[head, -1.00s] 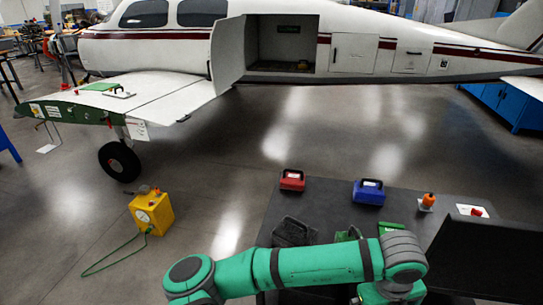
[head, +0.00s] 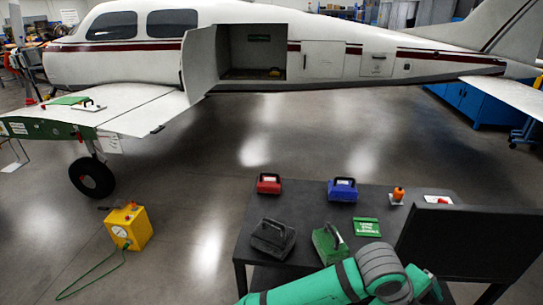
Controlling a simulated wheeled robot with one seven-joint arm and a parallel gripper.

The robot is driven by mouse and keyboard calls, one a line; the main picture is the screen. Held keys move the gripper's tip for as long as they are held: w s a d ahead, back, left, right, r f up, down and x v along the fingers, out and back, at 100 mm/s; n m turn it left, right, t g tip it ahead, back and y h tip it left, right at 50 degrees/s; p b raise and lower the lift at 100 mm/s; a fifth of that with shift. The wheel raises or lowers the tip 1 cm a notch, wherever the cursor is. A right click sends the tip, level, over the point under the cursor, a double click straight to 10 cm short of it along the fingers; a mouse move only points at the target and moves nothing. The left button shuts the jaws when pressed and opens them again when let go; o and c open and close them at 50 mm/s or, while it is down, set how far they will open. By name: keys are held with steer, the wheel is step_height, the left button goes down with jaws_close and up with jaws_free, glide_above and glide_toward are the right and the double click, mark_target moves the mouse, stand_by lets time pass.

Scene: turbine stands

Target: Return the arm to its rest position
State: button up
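My green arm (head: 320,286) shows at the bottom edge of the head view, in front of the near side of the dark table (head: 308,205). On the table, a green case (head: 328,245) stands just beyond the arm, beside a black case (head: 272,237).
A red case (head: 269,184), a blue case (head: 342,190), an orange item (head: 398,195) and a green sign (head: 367,227) are on the table. A black panel (head: 470,243) rises at right. A yellow box (head: 129,227) with a hose is on the floor. The white airplane (head: 340,60) stands behind.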

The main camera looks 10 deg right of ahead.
steer(key=w+d+r+n+t+h, duration=0.2)
steer(key=d+r+n+t+h, duration=0.2)
steer(key=d+r+n+h, duration=0.45)
steer(key=w+a+f+n+t+y, duration=0.25)
steer(key=a+f+n+t, duration=0.3)
steer(key=a+n, duration=0.5)
steer(key=w+a+f+n+t+y, duration=0.1)
steer(key=a+f+n+t+y, duration=0.35)
steer(key=a+n+t, duration=0.45)
steer(key=s+a+f+n+g+y, duration=0.1)
steer(key=s+a+f+n+y, duration=0.1)
steer(key=s+a+f, duration=0.3)
steer(key=s+a+f+n+g+y, duration=0.1)
steer(key=s+a+f+n+y, duration=0.15)
steer(key=a, duration=0.35)
steer(key=s+a+f+y, duration=0.2)
steer(key=s+a+y, duration=0.2)
steer(key=s+a, duration=1)
steer(key=s+g, duration=0.1)
steer(key=s, duration=0.2)
steer(key=shift+s+a+f, duration=0.25)
steer(key=shift+a+f, duration=0.05)
steer(key=shift+a, duration=0.1)
